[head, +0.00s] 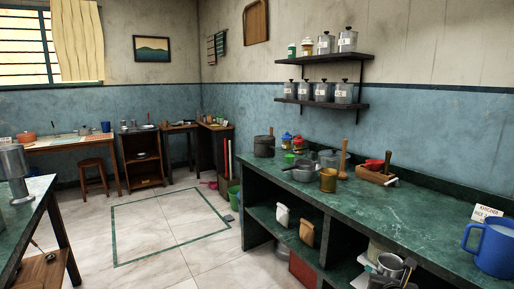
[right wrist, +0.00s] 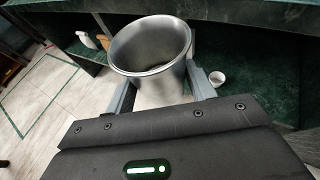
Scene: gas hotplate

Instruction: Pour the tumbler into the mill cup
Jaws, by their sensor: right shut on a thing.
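My right gripper (right wrist: 158,88) is shut on a steel tumbler (right wrist: 150,40), with a finger on each side of it. The tumbler's wide mouth faces the wrist camera, and its contents cannot be made out. In the head view the tumbler (head: 391,264) is low at the right, in front of the green counter's open shelf and below its top. I cannot say for sure which thing is the mill cup. A steel cylinder (head: 13,162) stands on the left counter, cut by the picture edge. My left gripper is not in view.
The green counter (head: 425,212) holds a blue mug (head: 494,248), a brass cup (head: 328,180), pots and a wooden box (head: 374,175). A small white cup (right wrist: 216,78) shows beyond the tumbler. The tiled floor (head: 165,222) between the counters is open.

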